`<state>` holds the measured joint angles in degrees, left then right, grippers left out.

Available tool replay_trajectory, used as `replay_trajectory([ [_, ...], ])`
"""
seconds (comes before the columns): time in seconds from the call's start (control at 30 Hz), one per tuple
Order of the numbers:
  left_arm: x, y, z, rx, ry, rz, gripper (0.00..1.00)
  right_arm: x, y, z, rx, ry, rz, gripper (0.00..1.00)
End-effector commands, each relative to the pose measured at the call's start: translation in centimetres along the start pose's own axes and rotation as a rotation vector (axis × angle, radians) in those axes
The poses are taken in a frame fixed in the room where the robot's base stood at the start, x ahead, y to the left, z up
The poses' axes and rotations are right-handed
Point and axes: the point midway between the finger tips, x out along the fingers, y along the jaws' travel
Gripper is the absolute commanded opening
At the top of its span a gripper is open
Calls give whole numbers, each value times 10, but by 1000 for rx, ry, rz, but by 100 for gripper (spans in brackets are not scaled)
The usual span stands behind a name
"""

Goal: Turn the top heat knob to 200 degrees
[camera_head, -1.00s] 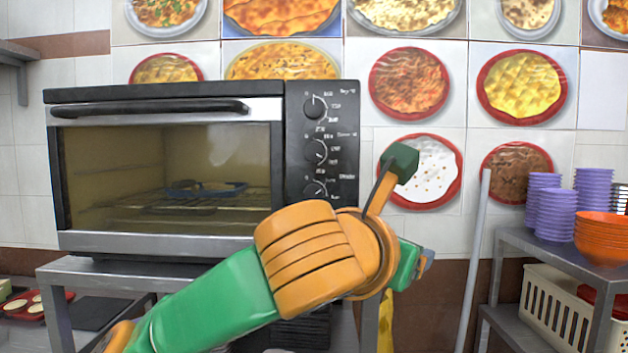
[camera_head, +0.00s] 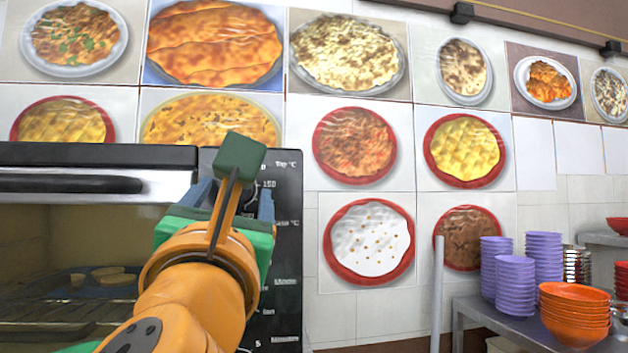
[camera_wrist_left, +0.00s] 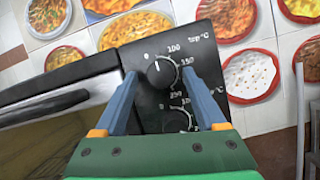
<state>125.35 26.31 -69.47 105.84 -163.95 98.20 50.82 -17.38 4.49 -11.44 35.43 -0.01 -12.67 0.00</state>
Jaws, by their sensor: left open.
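The oven's black control panel (camera_head: 287,250) stands in front of me in the head view. My left gripper (camera_head: 234,195) is raised before its upper part and hides most of the top knob. In the left wrist view, the top heat knob (camera_wrist_left: 161,72) is round and black with a white mark towards its upper left, on the 0 side. Its scale shows 0, 100, 150 and more. The open blue fingers of the left gripper (camera_wrist_left: 160,76) appear on either side of the knob; contact cannot be told. A second knob (camera_wrist_left: 180,119) shows below. My right gripper is out of view.
The oven (camera_head: 90,156) fills the left, with its glass door closed. Purple bowls (camera_head: 508,275) and orange bowls (camera_head: 574,309) stand on a shelf at the right. A pale upright pole (camera_head: 437,290) is right of the oven. Food pictures cover the wall.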

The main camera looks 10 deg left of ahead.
Motion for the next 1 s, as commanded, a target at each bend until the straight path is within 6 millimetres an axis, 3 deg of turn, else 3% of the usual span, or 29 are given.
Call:
replay_trajectory([
  [0.13,-1,0,-1,0,0,0,73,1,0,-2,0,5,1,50],
  [0.4,-1,0,-1,0,0,-1,0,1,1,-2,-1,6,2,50],
  [0.77,-1,0,-2,44,-3,-18,0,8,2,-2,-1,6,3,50],
  [1.0,-2,2,-3,193,-13,-77,0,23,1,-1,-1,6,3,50],
])
